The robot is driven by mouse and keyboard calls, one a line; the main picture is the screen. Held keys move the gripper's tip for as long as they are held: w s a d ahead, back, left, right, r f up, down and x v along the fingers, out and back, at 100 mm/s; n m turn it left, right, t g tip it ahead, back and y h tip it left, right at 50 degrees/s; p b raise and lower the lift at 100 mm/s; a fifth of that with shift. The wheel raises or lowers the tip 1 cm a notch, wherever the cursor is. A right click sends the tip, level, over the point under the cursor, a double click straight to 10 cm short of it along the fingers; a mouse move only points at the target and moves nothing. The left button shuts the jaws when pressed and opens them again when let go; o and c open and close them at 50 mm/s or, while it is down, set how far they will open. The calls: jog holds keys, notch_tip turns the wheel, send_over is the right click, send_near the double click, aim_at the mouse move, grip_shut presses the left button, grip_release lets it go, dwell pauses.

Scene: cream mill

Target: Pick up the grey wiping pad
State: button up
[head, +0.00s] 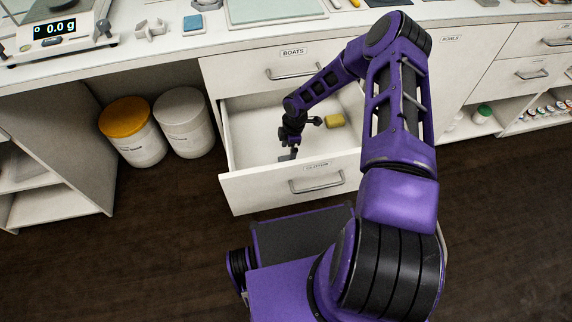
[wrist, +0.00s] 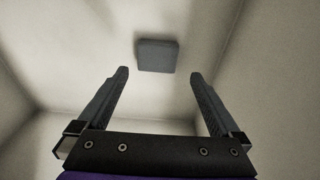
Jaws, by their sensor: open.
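The grey wiping pad (wrist: 157,55) lies on the pale floor of the open drawer in the wrist view. It is a small dark grey block, seen just beyond the fingertips and roughly centred between them. My gripper (wrist: 159,74) is open, with a finger on each side of the view and nothing between them. In the head view my gripper (head: 290,150) reaches down into the open drawer (head: 255,188). I cannot clearly make out the grey pad there beside the dark gripper.
A yellow sponge-like block (head: 335,121) lies in the drawer to the right of my gripper. The drawer walls surround the gripper. A closed drawer labelled "BOATS" (head: 285,62) sits above. Two tubs, one orange-lidded (head: 130,130) and one white (head: 184,122), stand to the left.

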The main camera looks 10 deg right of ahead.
jog(key=f, duration=0.5)
jog(key=shift+w+a+f+b, duration=0.2)
jog(key=shift+f+b, duration=0.15)
jog(key=shift+b, duration=0.05)
jog(key=c, duration=1.2)
